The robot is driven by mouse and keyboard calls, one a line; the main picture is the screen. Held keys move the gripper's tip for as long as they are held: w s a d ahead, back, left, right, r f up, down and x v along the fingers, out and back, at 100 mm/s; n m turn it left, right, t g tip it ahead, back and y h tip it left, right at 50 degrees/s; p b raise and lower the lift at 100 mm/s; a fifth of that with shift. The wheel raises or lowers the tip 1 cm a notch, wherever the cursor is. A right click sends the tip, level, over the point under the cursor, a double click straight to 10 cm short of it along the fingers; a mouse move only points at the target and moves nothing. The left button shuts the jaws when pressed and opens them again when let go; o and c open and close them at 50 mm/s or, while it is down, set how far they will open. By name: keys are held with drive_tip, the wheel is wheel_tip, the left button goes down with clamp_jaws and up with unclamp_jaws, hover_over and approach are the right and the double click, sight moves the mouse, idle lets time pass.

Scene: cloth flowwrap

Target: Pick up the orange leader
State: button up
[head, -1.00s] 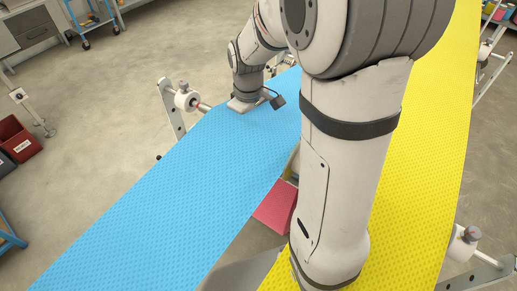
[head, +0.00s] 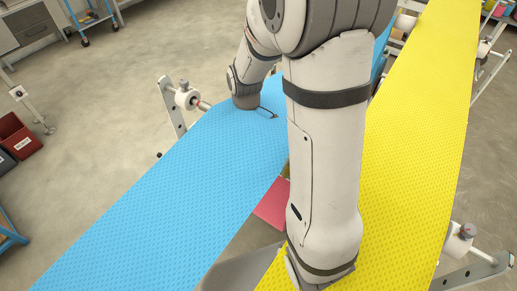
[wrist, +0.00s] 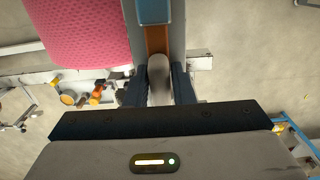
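In the wrist view, a narrow orange-brown strip (wrist: 157,40), which looks like the orange leader, runs up the middle between grey bands. A blue piece (wrist: 153,10) covers its far end. My gripper (wrist: 158,72) is open, its two dark fingers apart just below the strip. A pale grey rounded part shows between the fingers; I cannot tell whether they touch it.
Pink textured cloth (wrist: 80,30) lies left of the strip in the wrist view. A yellow cloth band (head: 410,170) runs along the right in the head view. Roller stands (head: 178,105) flank the bands. A pink-red sheet (head: 272,203) shows between them. Open floor lies at left.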

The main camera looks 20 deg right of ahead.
clamp_jaws()
drive_tip(key=shift+r, duration=0.1)
wheel_tip(320, 180, up, 18)
idle(0.6)
